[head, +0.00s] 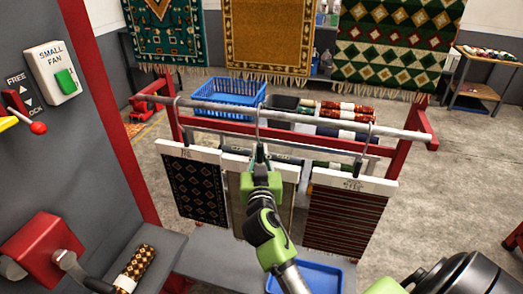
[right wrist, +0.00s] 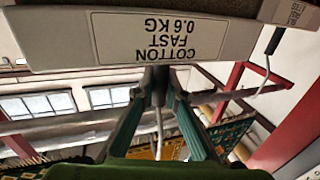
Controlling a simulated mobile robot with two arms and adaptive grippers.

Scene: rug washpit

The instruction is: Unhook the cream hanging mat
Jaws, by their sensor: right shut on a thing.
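The cream hanging mat (head: 234,205) hangs in the middle of the rail (head: 310,121), between two other mats. My right gripper and arm hide much of it in the head view. Its pale header board shows close up in the right wrist view (right wrist: 60,45), with a label reading "COTTON FAST 0.6 KG". Its hook (head: 258,118) is over the rail. My right gripper (head: 261,152) is at the top of the mat, and its fingers (right wrist: 160,82) are shut on the dark stem of the hook, beside the board. My left gripper is not in view.
A dark diamond-patterned mat (head: 196,190) hangs close on the left, a brown striped mat (head: 343,215) close on the right. A red frame (head: 430,130) carries the rail. Behind it are a blue basket (head: 228,92) and rolled rugs. A blue tray (head: 305,278) lies below.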

